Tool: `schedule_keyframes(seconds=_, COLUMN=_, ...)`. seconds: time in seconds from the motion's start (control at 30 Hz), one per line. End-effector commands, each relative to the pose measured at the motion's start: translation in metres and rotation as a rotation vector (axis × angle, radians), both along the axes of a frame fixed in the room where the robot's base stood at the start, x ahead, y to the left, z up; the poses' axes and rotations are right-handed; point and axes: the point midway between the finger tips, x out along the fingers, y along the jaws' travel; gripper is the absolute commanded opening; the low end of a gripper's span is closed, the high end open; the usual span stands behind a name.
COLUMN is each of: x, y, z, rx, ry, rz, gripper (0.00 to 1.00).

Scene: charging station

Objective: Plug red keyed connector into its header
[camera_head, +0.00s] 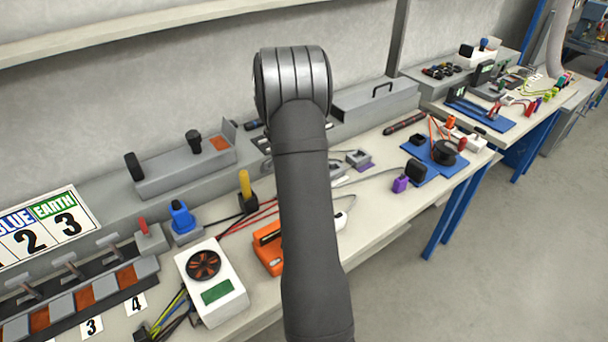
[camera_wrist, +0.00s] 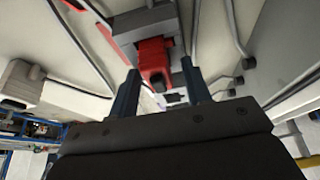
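In the wrist view, a red connector (camera_wrist: 154,60) with a dark lower end sits against a grey block (camera_wrist: 145,22), ahead of my gripper. My gripper (camera_wrist: 160,76) has its two dark fingers apart, one on each side of the red connector. A gap shows between the connector and the right finger; contact on the left is unclear. I cannot tell whether the grey block is the header. In the head view, my gripper is hidden behind my dark arm. A small red piece (camera_head: 142,224) stands on a grey block there; I cannot tell if it is the same part.
The bench holds a white unit with a fan (camera_head: 211,283), a blue connector (camera_head: 182,216), a yellow-handled piece (camera_head: 245,184) and an orange device (camera_head: 267,247) with red cables nearby. Blue mats (camera_head: 425,168) with small parts lie to the right. Bare bench (camera_head: 375,225) shows near the front edge.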

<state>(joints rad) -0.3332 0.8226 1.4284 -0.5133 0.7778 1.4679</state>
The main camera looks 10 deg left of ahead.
Motion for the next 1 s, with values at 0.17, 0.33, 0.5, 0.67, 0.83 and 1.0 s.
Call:
schedule_keyframes(seconds=0.17, x=-0.003, y=0.001, z=0.005, rx=-0.002, ry=0.003, rz=-0.002, gripper=0.47)
schedule_keyframes(seconds=0.33, x=-0.01, y=0.01, z=0.034, rx=0.0, ry=-0.002, rz=-0.001, gripper=0.47)
schedule_keyframes(seconds=0.5, x=-0.021, y=0.021, z=0.073, rx=0.001, ry=-0.003, rz=0.001, gripper=0.47)
schedule_keyframes(seconds=0.67, x=-0.032, y=0.032, z=0.109, rx=0.001, ry=-0.003, rz=0.001, gripper=0.47)
schedule_keyframes(seconds=0.83, x=-0.041, y=0.041, z=0.14, rx=0.001, ry=-0.003, rz=0.001, gripper=0.47)
schedule_keyframes(seconds=1.0, x=-0.046, y=0.046, z=0.156, rx=0.001, ry=-0.001, rz=0.0, gripper=0.47)
